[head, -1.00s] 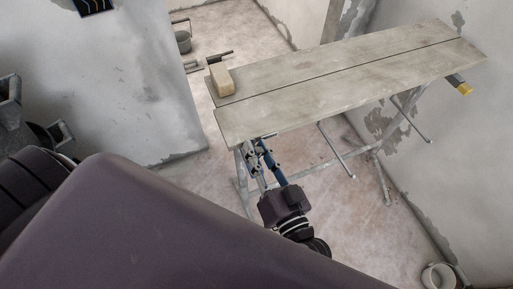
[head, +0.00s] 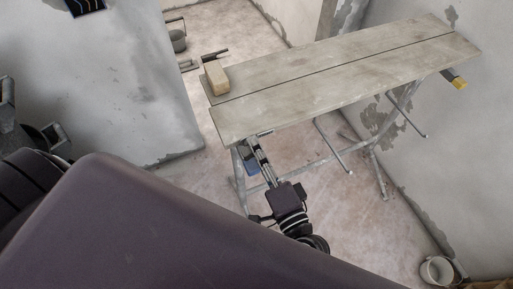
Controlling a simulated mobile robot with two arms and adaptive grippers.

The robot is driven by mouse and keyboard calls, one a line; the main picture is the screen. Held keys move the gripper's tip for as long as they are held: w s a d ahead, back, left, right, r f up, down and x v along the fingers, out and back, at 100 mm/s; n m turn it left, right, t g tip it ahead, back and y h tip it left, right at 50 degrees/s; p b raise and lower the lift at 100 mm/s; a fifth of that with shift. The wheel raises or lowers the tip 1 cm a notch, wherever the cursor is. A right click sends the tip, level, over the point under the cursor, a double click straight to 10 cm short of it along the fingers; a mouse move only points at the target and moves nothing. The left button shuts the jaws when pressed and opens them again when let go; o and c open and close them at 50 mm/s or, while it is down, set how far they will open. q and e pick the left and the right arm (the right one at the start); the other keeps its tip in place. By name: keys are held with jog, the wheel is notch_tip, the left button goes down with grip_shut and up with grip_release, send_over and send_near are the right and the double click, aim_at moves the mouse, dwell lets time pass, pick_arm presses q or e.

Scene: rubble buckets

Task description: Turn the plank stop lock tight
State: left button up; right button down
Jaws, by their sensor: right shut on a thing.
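The plank stop lock sits under the near left end of the planks; the plank edge and my fingers hide most of it, so I cannot make out its angle. My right gripper (head: 256,147) reaches up from below to this spot, just under the near plank's front edge, and is shut on the lock. My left gripper (head: 34,108) shows in part at the left edge, dark, with its fingers apart and nothing seen between them, far from the planks.
Two grey planks (head: 330,80) lie side by side on a metal trestle (head: 242,185). A tan block (head: 216,78) rests on their left end. A yellow-tipped tool (head: 456,80) sticks out at right. A pale bucket (head: 437,270) stands at lower right. Walls flank both sides.

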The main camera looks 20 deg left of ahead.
jog(key=shift+f+m, duration=0.1)
jog(key=shift+m, duration=0.9)
jog(key=c, duration=1.8)
grip_release()
jog(key=shift+o, duration=0.2)
jog(key=shift+d, duration=0.1)
jog(key=v, duration=1.2)
